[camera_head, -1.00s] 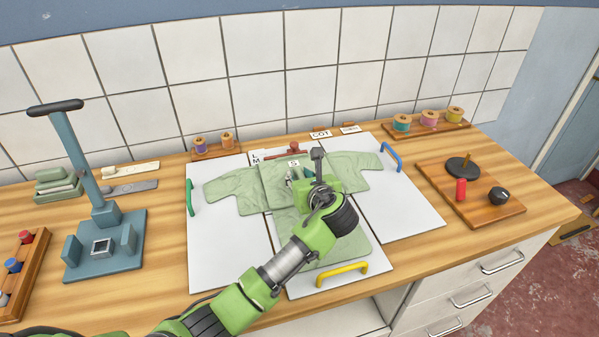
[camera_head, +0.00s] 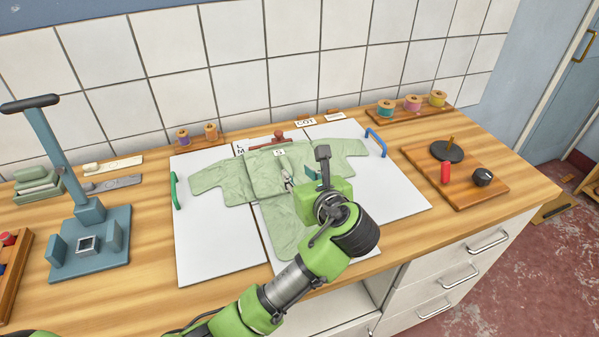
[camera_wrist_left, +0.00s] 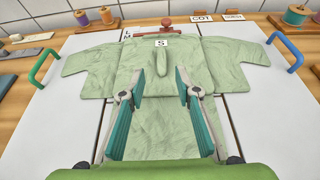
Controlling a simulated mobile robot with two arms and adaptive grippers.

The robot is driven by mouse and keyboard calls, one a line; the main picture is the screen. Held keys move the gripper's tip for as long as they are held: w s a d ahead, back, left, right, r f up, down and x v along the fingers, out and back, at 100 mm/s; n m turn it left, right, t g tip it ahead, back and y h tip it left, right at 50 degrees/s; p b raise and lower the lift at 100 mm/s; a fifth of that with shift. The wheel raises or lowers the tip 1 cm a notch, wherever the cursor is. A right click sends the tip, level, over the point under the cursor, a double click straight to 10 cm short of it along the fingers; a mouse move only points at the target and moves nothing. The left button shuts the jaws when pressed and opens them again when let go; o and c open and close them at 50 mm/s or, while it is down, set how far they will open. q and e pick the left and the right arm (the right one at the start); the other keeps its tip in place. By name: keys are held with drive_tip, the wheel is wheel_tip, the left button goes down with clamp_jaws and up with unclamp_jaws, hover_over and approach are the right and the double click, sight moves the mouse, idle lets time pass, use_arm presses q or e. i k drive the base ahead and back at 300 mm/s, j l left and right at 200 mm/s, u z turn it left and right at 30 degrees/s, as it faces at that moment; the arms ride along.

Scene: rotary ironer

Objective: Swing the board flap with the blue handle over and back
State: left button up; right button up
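The right board flap (camera_head: 405,197) lies flat and white, with the blue handle (camera_head: 376,143) standing at its far right edge. The blue handle also shows in the left wrist view (camera_wrist_left: 285,50). A pale green shirt (camera_head: 225,178) lies spread across the board, its right sleeve over the flap. My left gripper (camera_head: 306,178) is above the shirt, left of and nearer than the blue handle, not touching it. In the left wrist view its teal-padded fingers (camera_wrist_left: 162,115) are apart with nothing between them. My right gripper is not in view.
A green handle (camera_head: 175,190) stands on the left flap. Thread spools (camera_head: 413,103) stand behind the board. A wooden tray (camera_head: 475,195) with a red cylinder and dark knobs sits to the right, and a blue-grey press (camera_head: 90,240) to the left.

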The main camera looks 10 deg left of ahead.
sight(380, 187)
drive_tip(key=k+l, duration=0.85)
